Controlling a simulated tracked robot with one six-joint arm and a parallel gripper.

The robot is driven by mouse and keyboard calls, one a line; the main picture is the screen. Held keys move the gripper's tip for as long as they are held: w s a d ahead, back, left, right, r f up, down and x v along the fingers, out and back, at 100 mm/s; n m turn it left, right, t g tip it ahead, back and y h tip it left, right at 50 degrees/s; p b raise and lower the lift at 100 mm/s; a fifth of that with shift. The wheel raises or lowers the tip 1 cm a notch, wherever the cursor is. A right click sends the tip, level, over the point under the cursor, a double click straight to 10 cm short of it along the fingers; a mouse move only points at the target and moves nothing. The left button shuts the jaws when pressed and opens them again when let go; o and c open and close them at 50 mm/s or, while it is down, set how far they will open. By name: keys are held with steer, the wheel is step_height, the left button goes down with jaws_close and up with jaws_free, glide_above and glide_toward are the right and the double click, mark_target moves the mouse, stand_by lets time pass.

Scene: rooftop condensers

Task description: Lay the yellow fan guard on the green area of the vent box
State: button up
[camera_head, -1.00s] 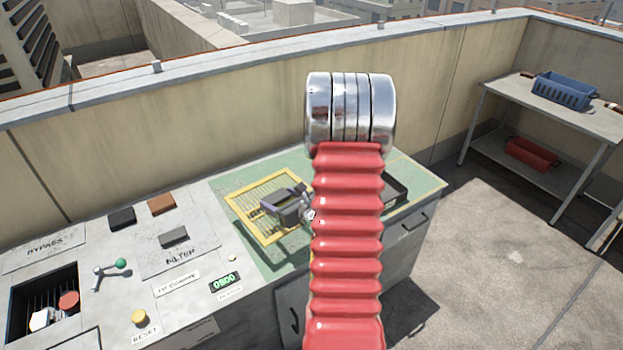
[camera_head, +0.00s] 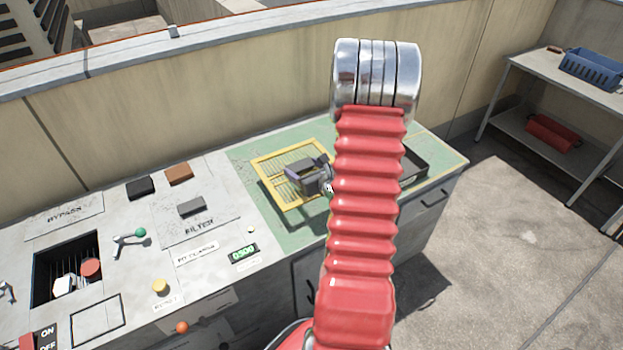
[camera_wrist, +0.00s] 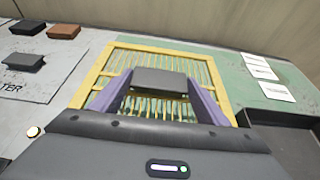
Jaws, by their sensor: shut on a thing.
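The yellow fan guard (camera_head: 262,169) is a square frame with thin yellow bars. It is over the green area (camera_head: 245,153) of the vent box (camera_head: 215,257), and a dark shadow shows along its left and near edges. My gripper (camera_head: 305,175) is shut on the guard's bars near the middle. In the wrist view the guard (camera_wrist: 98,72) spreads out around and beyond my gripper (camera_wrist: 158,95), with green showing between its bars. Whether the guard touches the green surface is hard to tell. My red arm hides part of the guard's right side.
A black tray (camera_head: 414,165) stands on the green area's right. Left are black, brown and grey blocks, a green-knobbed lever (camera_head: 128,238), a yellow button (camera_head: 160,287) and an open bay (camera_head: 65,270). A wall runs behind. A shelf with a blue crate (camera_head: 592,70) stands right.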

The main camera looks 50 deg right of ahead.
mark_target(304, 174)
steer(key=shift+f, duration=1.6)
steer(key=shift+f, duration=2.1)
steer(key=o, duration=1.3)
steer(key=shift+f, duration=0.1)
steer(key=shift+o, duration=0.2)
steer(key=v, duration=1.2)
